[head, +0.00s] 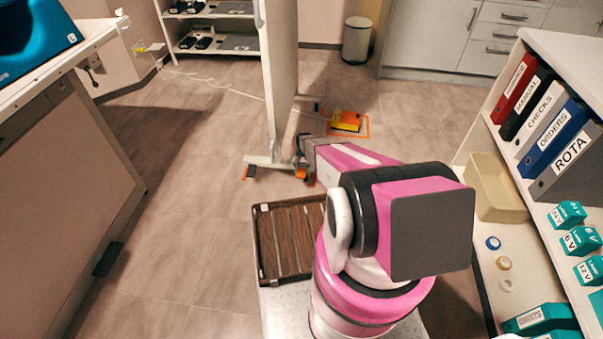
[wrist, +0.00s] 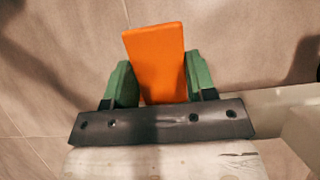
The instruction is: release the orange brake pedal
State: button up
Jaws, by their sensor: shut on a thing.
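The orange brake pedal (wrist: 155,60) is a flat orange plate that fills the space between the two green fingertips of my gripper (wrist: 153,84) in the wrist view. The fingers stand against its two sides. In the head view my gripper (head: 300,165) is low by the foot of a white upright panel (head: 281,60), and the orange pedal (head: 302,174) shows only in part beside it. Another orange piece (head: 248,172) is at the other end of the panel's foot. The pedal's mounting is hidden by my gripper and arm.
A brown slatted tray (head: 262,240) is in front. A shelf with binders (head: 540,120) and a beige bin (head: 497,190) stands right, a bench (head: 60,180) left. Floor between bench and tray is clear.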

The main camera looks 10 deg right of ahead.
jog(key=o, duration=1.3)
jog(key=v, duration=1.1)
jog(key=shift+s, duration=0.1)
jog(key=s+a+r+n+t, duration=0.1)
jog(key=s+r+t, duration=0.1)
jog(key=s+r, duration=0.7)
jog(key=s+r+n+t+h, duration=0.1)
jog(key=s+r, duration=0.9)
jog(key=r, duration=0.3)
jog(key=s+a+r+n+t, duration=0.1)
jog(key=s+r+t, duration=0.1)
jog(key=s+r, duration=0.8)
jog(key=shift+a+r+n+t+h, duration=0.15)
jog(key=shift+r+h, duration=0.05)
jog(key=shift+r, duration=0.35)
jog(key=shift+a+r+n+t+h, duration=0.15)
jog(key=shift+a+r+h, duration=0.05)
jog(key=shift+r, duration=0.3)
